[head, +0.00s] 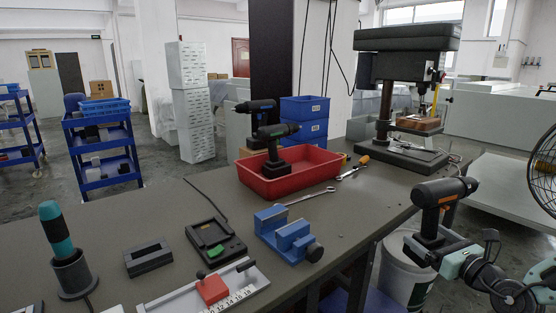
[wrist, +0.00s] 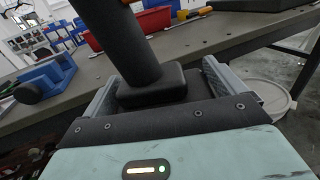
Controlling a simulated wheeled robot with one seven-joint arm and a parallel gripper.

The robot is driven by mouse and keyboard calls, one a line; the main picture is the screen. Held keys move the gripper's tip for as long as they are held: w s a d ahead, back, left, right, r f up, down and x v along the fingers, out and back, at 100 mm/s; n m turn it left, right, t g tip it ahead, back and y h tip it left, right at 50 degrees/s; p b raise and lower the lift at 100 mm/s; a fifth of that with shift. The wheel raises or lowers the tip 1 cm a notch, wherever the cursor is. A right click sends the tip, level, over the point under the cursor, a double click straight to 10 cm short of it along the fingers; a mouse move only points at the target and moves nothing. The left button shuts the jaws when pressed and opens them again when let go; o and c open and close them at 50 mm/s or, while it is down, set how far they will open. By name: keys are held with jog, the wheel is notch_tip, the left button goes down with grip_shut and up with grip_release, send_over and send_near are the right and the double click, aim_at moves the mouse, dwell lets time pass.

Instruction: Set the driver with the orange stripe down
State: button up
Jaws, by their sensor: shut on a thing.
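The black driver with the orange stripe (head: 443,192) is upright at the right, beyond the bench's near right edge, with a white bucket behind and below it. My gripper (head: 427,247) is shut on its battery base. In the wrist view the handle (wrist: 130,45) rises from the base (wrist: 152,88), which sits between the two fingers of my gripper (wrist: 160,95). The driver's head is cut off at the top there. The driver is held in the air, apart from the grey bench top (head: 345,215).
The bench's right front part is bare. The white bucket (head: 400,280) is below on the floor.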

jog(key=s+a+f+m+t+h, duration=0.1)
jog(key=s+a+f+m+h, duration=0.15)
jog(key=f, duration=0.45)
jog(key=s+a+f+m+h, duration=0.1)
jog(key=a+f+h, duration=0.2)
jog(key=f, duration=0.4)
jog(key=s+r+p, duration=0.9)
jog(key=r+p, duration=0.2)
jog(key=p, duration=0.3)
jog(key=shift+d+r, duration=0.15)
jog(key=shift+r, duration=0.05)
